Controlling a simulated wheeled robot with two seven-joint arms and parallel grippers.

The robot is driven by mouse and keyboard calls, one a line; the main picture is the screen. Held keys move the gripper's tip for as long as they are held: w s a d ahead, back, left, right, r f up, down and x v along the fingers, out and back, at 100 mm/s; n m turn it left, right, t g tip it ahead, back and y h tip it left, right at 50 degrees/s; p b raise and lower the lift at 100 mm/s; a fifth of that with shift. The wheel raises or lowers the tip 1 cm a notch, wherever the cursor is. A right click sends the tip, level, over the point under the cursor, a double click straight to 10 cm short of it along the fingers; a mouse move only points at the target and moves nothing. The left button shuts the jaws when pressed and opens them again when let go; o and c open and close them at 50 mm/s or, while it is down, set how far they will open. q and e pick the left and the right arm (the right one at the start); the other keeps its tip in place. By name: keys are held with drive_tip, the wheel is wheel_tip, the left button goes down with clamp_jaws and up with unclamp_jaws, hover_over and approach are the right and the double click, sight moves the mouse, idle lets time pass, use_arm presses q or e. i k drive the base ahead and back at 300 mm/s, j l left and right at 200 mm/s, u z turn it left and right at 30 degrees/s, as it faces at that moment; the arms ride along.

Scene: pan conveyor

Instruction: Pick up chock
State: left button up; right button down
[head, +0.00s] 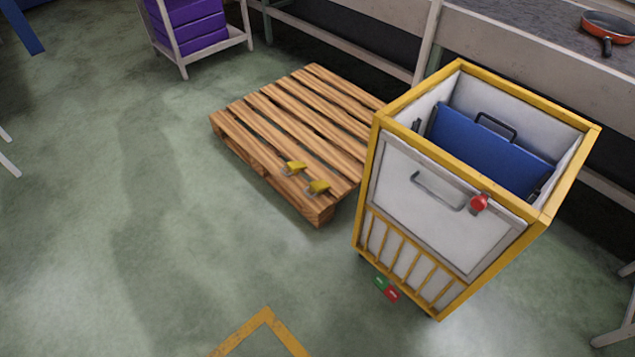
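Two small yellow chocks lie on the near edge of a wooden pallet (285,108). One chock (295,167) is a little farther left, and the other chock (318,187) is nearer the pallet's front corner. Each has a greyish part beside its yellow body, too small to make out. Neither of my grippers shows in the head view.
A yellow-framed white cart (440,207) with a blue panel (485,150) inside stands right of the pallet. A conveyor (540,40) with a red pan (607,27) runs along the back right. Purple crates (190,25) stand on a rack at the back. The floor at left is clear.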

sight(319, 187)
drive_tip(key=i+j+z, duration=0.1)
drive_tip(key=z, duration=0.35)
drive_tip(key=i+j+z, duration=0.1)
drive_tip(key=z, duration=0.4)
drive_tip(key=i+j+z, duration=0.15)
drive_tip(key=z, duration=0.3)
